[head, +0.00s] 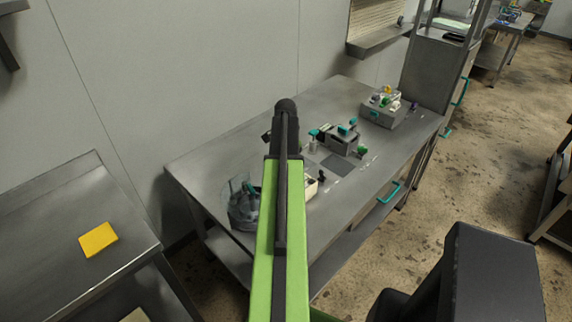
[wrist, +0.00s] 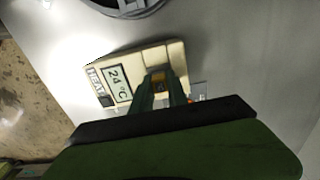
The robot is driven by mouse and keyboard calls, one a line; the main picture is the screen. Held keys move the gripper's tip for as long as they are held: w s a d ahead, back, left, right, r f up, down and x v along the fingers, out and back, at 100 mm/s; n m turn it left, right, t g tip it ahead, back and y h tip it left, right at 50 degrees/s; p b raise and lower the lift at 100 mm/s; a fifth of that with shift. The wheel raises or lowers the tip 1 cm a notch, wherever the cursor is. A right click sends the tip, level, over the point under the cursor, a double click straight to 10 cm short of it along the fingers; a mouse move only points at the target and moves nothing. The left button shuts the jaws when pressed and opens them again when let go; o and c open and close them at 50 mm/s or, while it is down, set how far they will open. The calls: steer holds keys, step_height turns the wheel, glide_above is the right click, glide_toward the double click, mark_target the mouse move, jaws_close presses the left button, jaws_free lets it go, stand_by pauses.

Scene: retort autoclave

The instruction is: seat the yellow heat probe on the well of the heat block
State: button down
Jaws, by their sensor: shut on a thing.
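The heat block (wrist: 123,88) is a cream box in the wrist view, with a HEAT label and a display reading 24 °C. In the head view only a pale edge of it (head: 311,187) shows beside my arm. My gripper (wrist: 161,88) is over the block's right part, its dark green fingers shut on a small yellow thing, which I take to be the yellow heat probe (wrist: 158,76). Most of the probe is hidden between the fingers. The well is hidden, and I cannot tell whether the probe touches it. My arm hides the gripper in the head view.
A dark round vessel (wrist: 125,6) is close to the block in the wrist view. A dark grey device (head: 341,138) and a grey box with coloured knobs (head: 383,110) stand farther along the steel bench (head: 215,165). A yellow pad (head: 98,239) lies on the left table.

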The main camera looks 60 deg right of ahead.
steer(key=shift+f, duration=0.2)
stand_by(0.3)
steer(key=c, duration=0.8)
jaws_free()
steer(key=shift+r, duration=0.15)
step_height(320, 180, up, 7)
steer(key=p, duration=0.7)
stand_by(0.5)
